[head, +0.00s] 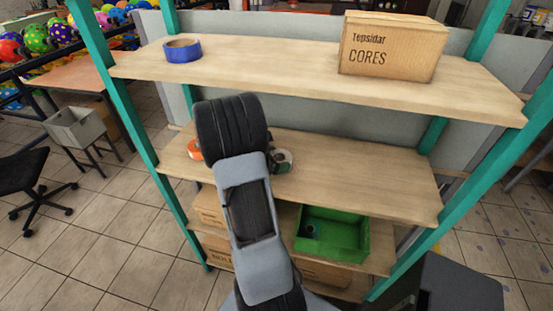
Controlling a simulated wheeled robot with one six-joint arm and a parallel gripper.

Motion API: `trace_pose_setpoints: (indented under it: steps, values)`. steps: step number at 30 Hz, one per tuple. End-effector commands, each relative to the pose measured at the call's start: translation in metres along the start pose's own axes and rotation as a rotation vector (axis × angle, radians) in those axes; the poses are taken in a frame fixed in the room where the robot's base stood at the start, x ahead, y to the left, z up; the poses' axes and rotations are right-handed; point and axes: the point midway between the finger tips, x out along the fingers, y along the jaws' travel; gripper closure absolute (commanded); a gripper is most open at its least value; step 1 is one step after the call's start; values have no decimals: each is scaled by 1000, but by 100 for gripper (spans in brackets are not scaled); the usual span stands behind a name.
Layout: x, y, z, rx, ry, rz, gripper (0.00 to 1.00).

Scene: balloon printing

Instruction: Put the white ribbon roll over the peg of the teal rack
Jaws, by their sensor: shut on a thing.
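The teal rack (131,110) fills the middle of the head view, with pale wooden shelves between teal posts. Whether the roll touches the shelf cannot be told. I cannot make out the peg; my arm covers part of the middle shelf.
A blue roll (182,50) and a "CORES" box (390,52) sit on the top shelf (270,68). An orange roll (194,149) is left of my arm. A green bin (333,234) and cardboard boxes are lower. The middle shelf's right side (375,175) is clear.

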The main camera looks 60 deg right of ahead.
Motion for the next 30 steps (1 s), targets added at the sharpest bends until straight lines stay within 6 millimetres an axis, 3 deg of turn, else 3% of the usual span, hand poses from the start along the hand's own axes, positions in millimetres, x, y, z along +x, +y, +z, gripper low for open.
trace_pose_setpoints:
  steps: [7,8,11,20,23,30]
  values:
    - [0,0,0,0,0,0,39]
    - [0,0,0,0,0,0,9]
    - [0,0,0,0,0,0,0]
    - [-4,0,0,1,0,1,0]
    - [-15,1,0,2,-1,5,0]
    - [-63,1,-1,1,-1,7,0]
